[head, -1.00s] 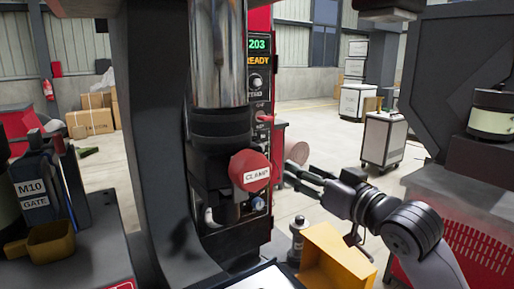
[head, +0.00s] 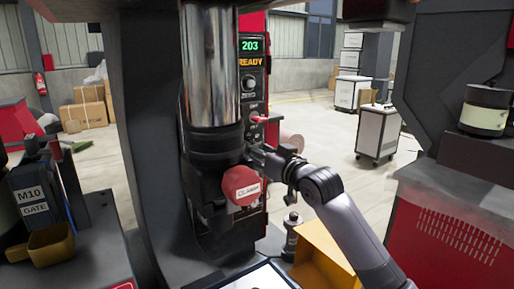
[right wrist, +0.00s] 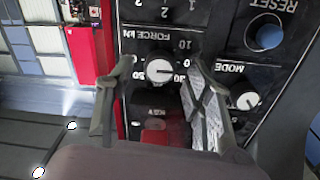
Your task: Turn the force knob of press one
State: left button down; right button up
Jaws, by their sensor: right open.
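In the head view, my right gripper (head: 254,154) is at the front of press one (head: 212,70), just above the red CLAMP knob (head: 241,186). I cannot tell the force knob there. My left gripper is not in view.
The panel also has a MODE knob (right wrist: 248,100) and a blue RESET button (right wrist: 268,35). The press display (head: 250,46) reads 203. A yellow bin (head: 320,255) is below my right arm. A dark M10 GATE unit (head: 35,198) stands at the left.

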jog(key=shift+w+a, duration=0.25)
jog(key=shift+w, duration=0.15)
jog(key=shift+c, duration=0.5)
grip_shut()
